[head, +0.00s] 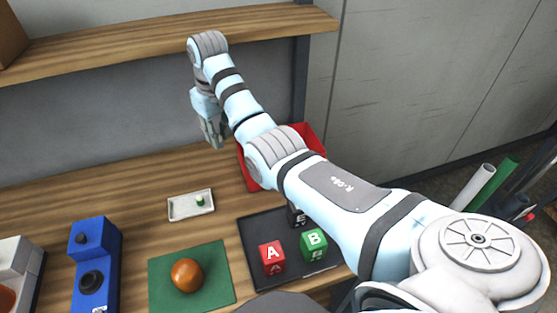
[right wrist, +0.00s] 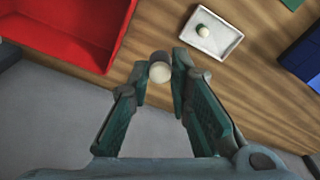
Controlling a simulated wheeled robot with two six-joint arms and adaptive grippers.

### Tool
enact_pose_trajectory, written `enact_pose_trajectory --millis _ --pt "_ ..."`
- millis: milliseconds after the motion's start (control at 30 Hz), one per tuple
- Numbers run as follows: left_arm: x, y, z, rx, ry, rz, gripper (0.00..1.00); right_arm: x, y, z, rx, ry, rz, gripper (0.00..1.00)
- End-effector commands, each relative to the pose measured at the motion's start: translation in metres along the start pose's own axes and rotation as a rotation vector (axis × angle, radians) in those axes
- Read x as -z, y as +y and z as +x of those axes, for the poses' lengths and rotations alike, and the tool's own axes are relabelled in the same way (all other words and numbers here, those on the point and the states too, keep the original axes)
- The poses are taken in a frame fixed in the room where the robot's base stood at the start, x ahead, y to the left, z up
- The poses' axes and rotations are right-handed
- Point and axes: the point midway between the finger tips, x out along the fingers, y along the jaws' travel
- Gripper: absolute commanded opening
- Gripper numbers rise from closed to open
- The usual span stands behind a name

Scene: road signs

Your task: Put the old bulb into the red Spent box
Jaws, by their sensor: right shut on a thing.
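My right gripper (head: 213,132) is above the back of the table, to the left of the red box (head: 249,170). In the right wrist view its fingertips (right wrist: 160,74) are shut on a small bulb with a pale round end (right wrist: 160,72) and a dark grey body. The held bulb does not show clearly in the head view. The red box also shows at the upper left of the right wrist view (right wrist: 118,40), apart from the bulb. My right arm hides part of the box in the head view. No lettering on the box is visible. My left gripper is out of view.
A white tray (head: 178,212) holds another small bulb with a green part (head: 200,201). A black tray (head: 262,223) holds lettered blocks. An orange fruit (head: 187,275) sits on a green mat (head: 220,292), beside a blue device (head: 95,255). A wooden shelf (head: 130,52) runs above the table.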

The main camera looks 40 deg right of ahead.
Motion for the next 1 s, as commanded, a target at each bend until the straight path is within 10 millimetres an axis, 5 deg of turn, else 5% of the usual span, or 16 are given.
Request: enact_pose_trajectory --millis 133,333,467,800,1000 --pt "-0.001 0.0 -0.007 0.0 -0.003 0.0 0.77 -0.025 0.089 -0.008 -0.046 -0.003 0.34 0.04" --pt "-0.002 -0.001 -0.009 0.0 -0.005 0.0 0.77 -0.053 0.157 -0.019 -0.078 -0.004 0.624 0.04" --pt "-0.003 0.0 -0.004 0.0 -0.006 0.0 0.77 -0.062 0.17 -0.011 -0.086 -0.005 0.685 0.04" --pt "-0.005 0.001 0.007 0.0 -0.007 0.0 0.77 -0.078 0.168 0.105 -0.085 -0.01 0.685 0.04" --pt "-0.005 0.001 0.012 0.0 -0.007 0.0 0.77 -0.081 0.168 0.141 -0.085 -0.006 0.684 0.04"
